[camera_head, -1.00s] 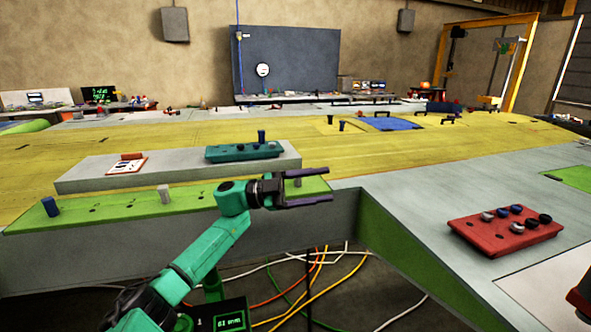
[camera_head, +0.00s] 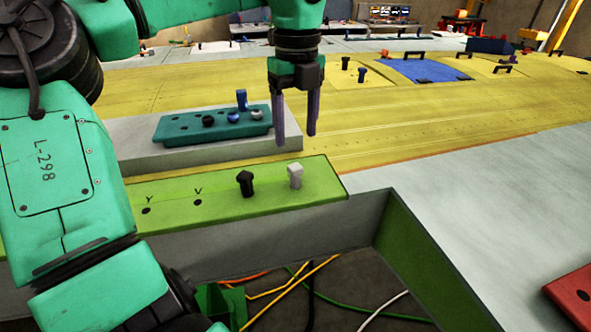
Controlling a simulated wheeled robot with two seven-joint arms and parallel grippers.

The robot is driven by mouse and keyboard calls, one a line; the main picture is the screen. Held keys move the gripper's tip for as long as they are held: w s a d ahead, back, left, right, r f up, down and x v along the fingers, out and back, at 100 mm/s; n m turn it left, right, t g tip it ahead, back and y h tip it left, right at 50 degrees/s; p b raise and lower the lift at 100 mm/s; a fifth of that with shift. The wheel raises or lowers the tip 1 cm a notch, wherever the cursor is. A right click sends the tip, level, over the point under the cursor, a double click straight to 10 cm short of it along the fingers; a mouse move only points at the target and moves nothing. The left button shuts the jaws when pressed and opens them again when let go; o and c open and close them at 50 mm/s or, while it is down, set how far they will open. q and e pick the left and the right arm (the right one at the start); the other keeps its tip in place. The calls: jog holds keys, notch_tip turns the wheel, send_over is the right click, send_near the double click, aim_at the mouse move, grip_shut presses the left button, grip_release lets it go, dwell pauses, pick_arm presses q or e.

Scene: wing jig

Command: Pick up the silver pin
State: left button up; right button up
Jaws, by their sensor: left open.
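The silver pin (camera_head: 295,176), pale grey, stands upright near the right end of the green strip (camera_head: 319,187). A black pin (camera_head: 246,184) stands upright just left of it. My left gripper (camera_head: 296,140) points downward with its two dark fingers apart and nothing between them. In the picture its fingertips are just above the silver pin's head, with a visible gap. How far they are from it in depth is hard to tell. My right gripper does not show.
A teal tray (camera_head: 170,128) with a blue pin (camera_head: 242,98) and several knobs sits on a grey block behind the strip. An open bay with cables (camera_head: 320,300) lies in front. A red tray (camera_head: 568,312) is at the lower right.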

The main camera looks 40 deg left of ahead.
aim_at(295, 167)
pick_arm(q)
notch_tip(295, 167, down, 4)
jog(key=shift+a+r, duration=0.1)
jog(key=shift+r, duration=0.05)
notch_tip(295, 167, down, 5)
jog(key=shift+s+f+p, duration=0.1)
jog(key=shift+f+p, duration=0.1)
jog(key=shift+p, duration=1.05)
jog(key=shift+s+f, duration=0.1)
jog(key=shift+f, duration=0.3)
jog(key=c, duration=1)
grip_shut()
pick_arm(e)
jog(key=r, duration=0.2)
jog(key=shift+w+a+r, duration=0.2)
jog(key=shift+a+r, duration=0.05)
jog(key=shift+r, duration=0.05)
